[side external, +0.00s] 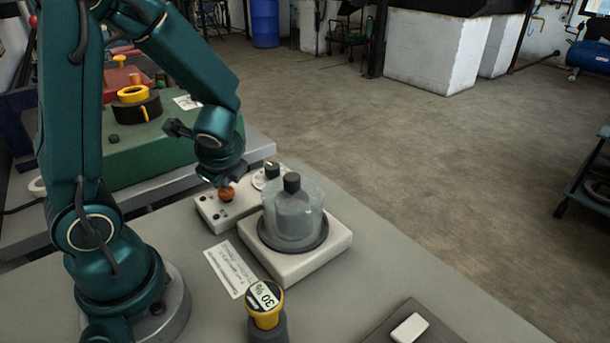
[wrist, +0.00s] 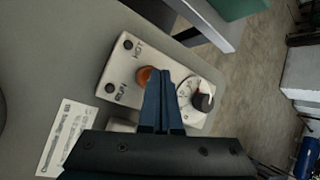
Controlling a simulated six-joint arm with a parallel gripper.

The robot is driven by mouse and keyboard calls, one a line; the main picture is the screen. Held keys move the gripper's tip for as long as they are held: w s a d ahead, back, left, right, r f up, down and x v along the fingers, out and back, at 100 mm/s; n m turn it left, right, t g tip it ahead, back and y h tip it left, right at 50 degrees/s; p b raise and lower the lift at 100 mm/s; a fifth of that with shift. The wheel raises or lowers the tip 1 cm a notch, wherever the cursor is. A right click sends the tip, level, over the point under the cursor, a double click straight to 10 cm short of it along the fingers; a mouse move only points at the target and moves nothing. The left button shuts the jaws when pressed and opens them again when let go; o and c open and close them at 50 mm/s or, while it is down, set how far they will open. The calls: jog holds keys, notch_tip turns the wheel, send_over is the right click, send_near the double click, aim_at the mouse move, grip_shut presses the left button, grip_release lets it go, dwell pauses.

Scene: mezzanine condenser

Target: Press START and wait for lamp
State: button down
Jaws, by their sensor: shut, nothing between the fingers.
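A pale control box (side external: 205,212) lies on the bench with an orange button (side external: 227,193) and a dial with a black knob (side external: 271,169). The wrist view shows the orange button (wrist: 145,74), partly covered by my fingers, the black knob (wrist: 202,101), and two small dark round lamps, one near a RUN label (wrist: 109,88) and one higher up (wrist: 127,44). Neither lamp looks lit. No START lettering is readable. My gripper (wrist: 163,78) is shut and empty, with its tips beside or over the orange button. I cannot tell whether they touch it.
A clear vessel with a black cap (side external: 292,215) stands on a white base (side external: 325,245) right of the box. A printed card (side external: 230,268) lies in front. A yellow-topped gauge marked 30 % (side external: 265,303) and a dark tray with a white block (side external: 410,328) are nearer the front.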

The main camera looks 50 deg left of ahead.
aim_at(228, 192)
jog(key=shift+f, duration=0.4)
dwell(0.3)
jog(key=shift+r, duration=1.1)
jog(key=shift+r, duration=2.5)
